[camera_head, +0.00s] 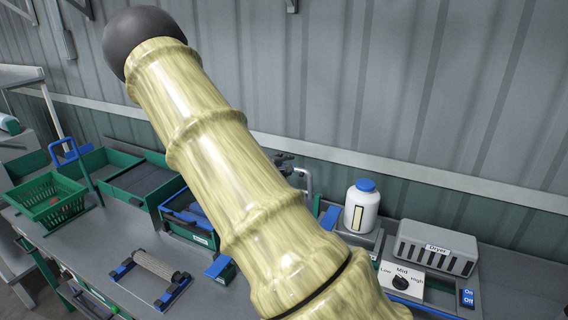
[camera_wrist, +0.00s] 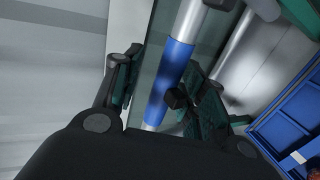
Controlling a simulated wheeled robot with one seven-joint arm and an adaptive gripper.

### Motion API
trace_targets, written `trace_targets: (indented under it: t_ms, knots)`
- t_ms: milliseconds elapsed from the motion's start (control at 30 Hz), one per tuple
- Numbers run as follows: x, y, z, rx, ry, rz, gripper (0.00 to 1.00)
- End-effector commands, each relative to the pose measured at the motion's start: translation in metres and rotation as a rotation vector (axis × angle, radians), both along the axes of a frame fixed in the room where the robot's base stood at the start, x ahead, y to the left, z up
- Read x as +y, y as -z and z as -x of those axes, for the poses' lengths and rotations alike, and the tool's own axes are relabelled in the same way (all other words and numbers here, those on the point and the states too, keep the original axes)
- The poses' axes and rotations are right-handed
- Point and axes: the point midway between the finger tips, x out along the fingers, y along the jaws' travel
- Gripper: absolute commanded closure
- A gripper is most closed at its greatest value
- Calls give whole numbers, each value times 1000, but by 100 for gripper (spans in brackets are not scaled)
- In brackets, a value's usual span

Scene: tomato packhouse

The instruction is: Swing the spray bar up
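In the wrist view a silver tube with a blue sleeve (camera_wrist: 171,68), which looks like the spray bar, runs slantwise between the two fingers of my gripper (camera_wrist: 160,84). The fingers stand apart, one on each side of the blue sleeve. A gap shows between the left finger and the sleeve; I cannot tell whether the right finger touches it. In the head view my own arm crosses the middle and hides my gripper. A bent grey pipe (camera_head: 308,180) shows just right of the arm; I cannot tell whether it belongs to the spray bar.
The bench holds a green basket (camera_head: 42,192) at left, a roller (camera_head: 155,264), a white bottle (camera_head: 361,208) with a blue cap, a dryer box (camera_head: 436,243), a dial panel (camera_head: 404,281) and an On/Off switch (camera_head: 467,297). A blue tray (camera_wrist: 288,122) lies at right in the wrist view.

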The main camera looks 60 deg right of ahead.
Motion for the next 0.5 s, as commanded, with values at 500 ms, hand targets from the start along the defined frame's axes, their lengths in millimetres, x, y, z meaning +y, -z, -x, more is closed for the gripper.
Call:
trace_targets:
  t_ms: [500]
  knots:
    - [20, -6, 4, 2, 1, -3, 58]
